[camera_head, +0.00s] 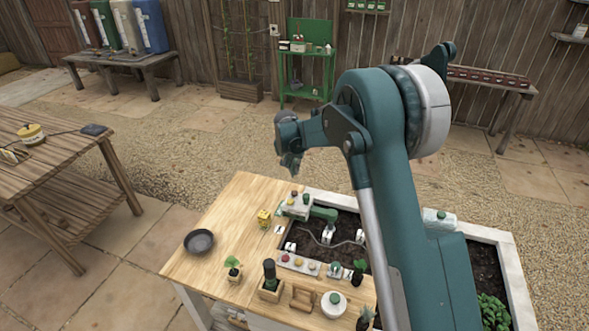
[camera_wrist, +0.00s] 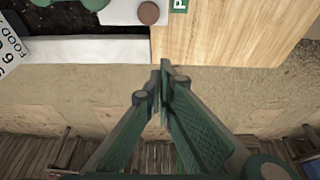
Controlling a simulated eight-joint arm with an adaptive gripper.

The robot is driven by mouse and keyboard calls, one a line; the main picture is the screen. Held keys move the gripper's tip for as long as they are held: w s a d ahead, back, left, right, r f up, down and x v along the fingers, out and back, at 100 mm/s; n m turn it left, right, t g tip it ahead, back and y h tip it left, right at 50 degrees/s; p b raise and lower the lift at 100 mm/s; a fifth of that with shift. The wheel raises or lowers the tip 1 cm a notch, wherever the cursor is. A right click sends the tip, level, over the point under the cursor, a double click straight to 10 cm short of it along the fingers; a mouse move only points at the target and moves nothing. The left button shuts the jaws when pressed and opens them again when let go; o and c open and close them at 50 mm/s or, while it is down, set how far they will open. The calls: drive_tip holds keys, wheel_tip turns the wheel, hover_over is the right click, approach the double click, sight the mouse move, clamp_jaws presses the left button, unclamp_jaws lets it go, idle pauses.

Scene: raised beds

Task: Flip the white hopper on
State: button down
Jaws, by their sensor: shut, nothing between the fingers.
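A white box (camera_head: 298,207) with green and brownish knobs stands at the far end of the bed, beside the wooden top. Its edge and a brown knob show at the top of the wrist view (camera_wrist: 150,13). A white container (camera_head: 440,219) with a green top sits on the far rim to the right. Which of these is the white hopper, I cannot tell, and no switch position is readable. My gripper (camera_head: 290,167) is raised above and beyond the far end of the bed, apart from everything. In the wrist view its fingers (camera_wrist: 165,78) are shut and empty.
A white-framed soil bed (camera_head: 507,262) holds plants and fittings. The wooden top (camera_head: 225,235) carries a dark bowl (camera_head: 199,241), a yellow item (camera_head: 264,218), a knobbed panel (camera_head: 298,263), small pots and a white round item (camera_head: 333,304).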

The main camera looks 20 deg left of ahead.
drive_tip(key=x, duration=0.7)
drive_tip(key=shift+w+f, duration=0.15)
drive_tip(key=shift+f, duration=0.15)
drive_tip(key=shift+s, duration=2.05)
drive_tip(key=shift+r, duration=0.1)
